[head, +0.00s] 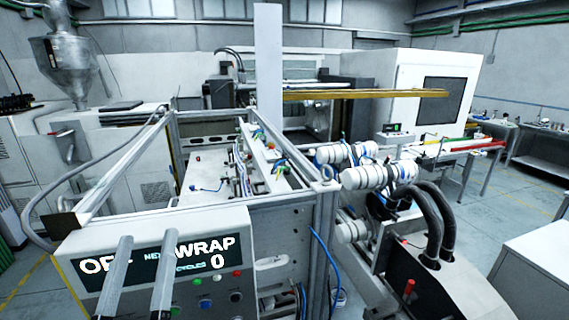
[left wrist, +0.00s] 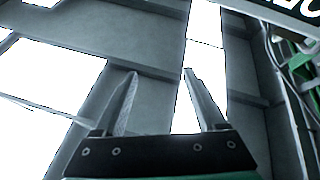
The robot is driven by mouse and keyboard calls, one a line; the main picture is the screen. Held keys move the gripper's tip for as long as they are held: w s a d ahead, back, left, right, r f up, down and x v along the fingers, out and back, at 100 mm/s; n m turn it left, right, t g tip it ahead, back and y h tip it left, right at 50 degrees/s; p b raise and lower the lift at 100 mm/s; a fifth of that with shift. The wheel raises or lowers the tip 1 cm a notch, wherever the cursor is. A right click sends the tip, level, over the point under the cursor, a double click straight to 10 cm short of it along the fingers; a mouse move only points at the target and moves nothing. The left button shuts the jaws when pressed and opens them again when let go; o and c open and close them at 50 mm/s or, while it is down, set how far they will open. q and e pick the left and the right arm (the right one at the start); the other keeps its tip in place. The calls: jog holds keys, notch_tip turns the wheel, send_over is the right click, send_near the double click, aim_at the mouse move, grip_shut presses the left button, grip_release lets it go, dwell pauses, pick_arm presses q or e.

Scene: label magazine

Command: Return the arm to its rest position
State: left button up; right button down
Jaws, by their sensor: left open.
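My left gripper (head: 151,242) is at the lower left of the head view, in front of the control panel (head: 150,262) with the lit "WRAP" display. Its two grey fingers stand apart with nothing between them. In the left wrist view the open fingers (left wrist: 160,72) point away over grey beams and bright white gaps. They hold nothing, and I cannot tell whether they touch anything. My right gripper does not show.
The metal-framed machine (head: 318,220) stands close behind the panel. White cylinders with blue bands (head: 365,178) and black hoses (head: 440,225) are to its right. A white cabinet (head: 535,250) stands at the lower right. Open floor (head: 500,205) shows between.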

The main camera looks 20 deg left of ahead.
pick_arm(q)
jog(key=d+r+m+t+h+p, duration=0.1)
jog(key=d+r+m+t+h, duration=0.45)
jog(key=r, duration=0.45)
jog(key=d+r+m+t+h+p, duration=0.1)
jog(key=d+r+m+t+h, duration=0.1)
jog(key=d+r+m+h, duration=0.55)
notch_tip(320, 180, up, 14)
jog(key=a+n+h+p, duration=0.1)
jog(key=n+p, duration=0.2)
jog(key=p, duration=0.9)
jog(key=shift+s+a+h, duration=0.15)
jog(key=shift+a+h, duration=0.05)
jog(key=shift+h, duration=0.1)
jog(key=shift+r, duration=0.1)
